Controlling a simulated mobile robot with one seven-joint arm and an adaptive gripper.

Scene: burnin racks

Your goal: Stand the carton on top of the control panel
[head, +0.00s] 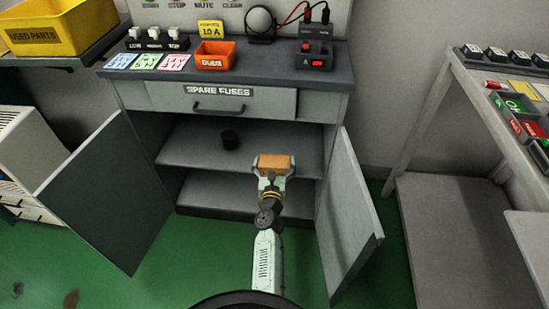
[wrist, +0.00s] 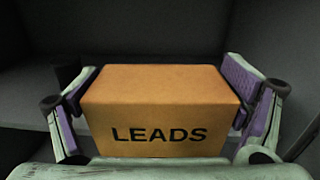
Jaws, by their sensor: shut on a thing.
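The carton (wrist: 158,107) is a brown box marked LEADS, and it fills the middle of the wrist view. My gripper (head: 274,165) is shut on the carton, with a purple-padded finger against each side. In the head view the carton (head: 274,161) is at the open cupboard, in front of its shelves (head: 188,149). I cannot tell whether it touches a shelf. The control panel is probably the upright face with labels STOP and MUTE (head: 220,8) at the back of the counter; its top is out of view.
The cupboard doors, left (head: 100,195) and right (head: 347,210), stand open on both sides of my arm. A black cylinder (head: 229,139) stands on the upper shelf. The countertop (head: 265,60) holds an orange bin (head: 215,62), cards and a meter (head: 315,62). A workbench (head: 465,80) stands right.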

